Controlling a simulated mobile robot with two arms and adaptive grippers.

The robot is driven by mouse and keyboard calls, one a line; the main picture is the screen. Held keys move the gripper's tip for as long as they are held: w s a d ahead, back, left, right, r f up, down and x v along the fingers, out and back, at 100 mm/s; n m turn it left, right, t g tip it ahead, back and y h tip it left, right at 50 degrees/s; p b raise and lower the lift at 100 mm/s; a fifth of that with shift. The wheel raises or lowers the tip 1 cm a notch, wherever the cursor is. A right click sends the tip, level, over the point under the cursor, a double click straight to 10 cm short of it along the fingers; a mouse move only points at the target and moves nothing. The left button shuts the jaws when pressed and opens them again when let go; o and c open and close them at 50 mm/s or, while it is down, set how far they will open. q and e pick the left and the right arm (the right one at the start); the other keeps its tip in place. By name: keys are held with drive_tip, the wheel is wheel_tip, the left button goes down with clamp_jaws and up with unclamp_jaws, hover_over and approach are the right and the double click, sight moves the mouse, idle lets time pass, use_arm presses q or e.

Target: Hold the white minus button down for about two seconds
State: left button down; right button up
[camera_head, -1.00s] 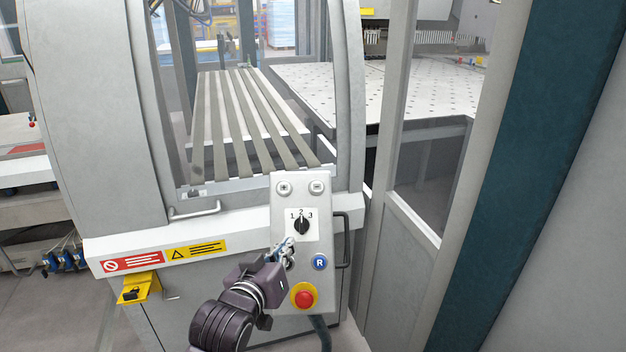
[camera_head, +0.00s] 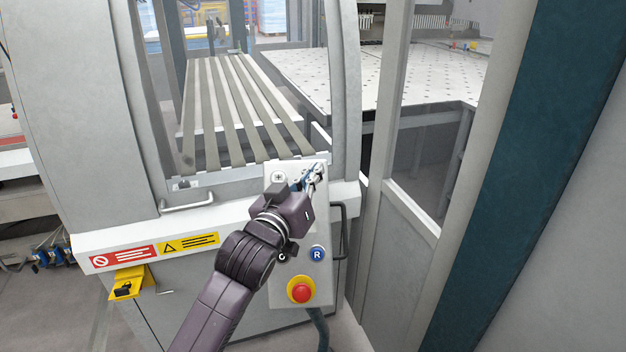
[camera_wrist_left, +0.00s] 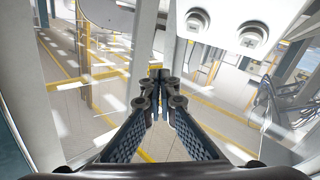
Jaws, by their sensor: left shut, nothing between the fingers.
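The grey control panel (camera_head: 318,285) has two white buttons in its top row. The left one (camera_head: 279,177) is in plain view. In the wrist view the tips (camera_wrist_left: 160,88) appear apart from both buttons; I cannot judge the depth.
Below on the panel are a blue R button (camera_head: 317,254) and a red emergency stop (camera_head: 301,290). My gripper hides the selector dial. A black handle (camera_head: 341,230) stands at the panel's right side. The machine's window frame (camera_head: 347,110) rises behind.

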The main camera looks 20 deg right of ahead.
use_arm(q)
drive_tip(key=w+f+b, duration=0.2)
drive_tip(key=w+d+f+b, duration=0.1)
drive_tip(key=w+f+b, duration=0.1)
drive_tip(key=w, duration=0.1)
drive_tip(key=shift+w+d+f+b, duration=0.15)
drive_tip(key=shift+w+f+b, duration=0.15)
drive_tip(key=shift+w+b, duration=0.05)
drive_tip(key=shift+w+f, duration=0.1)
idle(1.2)
drive_tip(key=shift+w+f, duration=0.15)
drive_tip(key=shift+w, duration=0.1)
drive_tip(key=shift+w+d+f+b, duration=0.1)
drive_tip(key=shift+w+f+b, duration=0.25)
drive_tip(key=shift+f, duration=0.05)
idle(2.2)
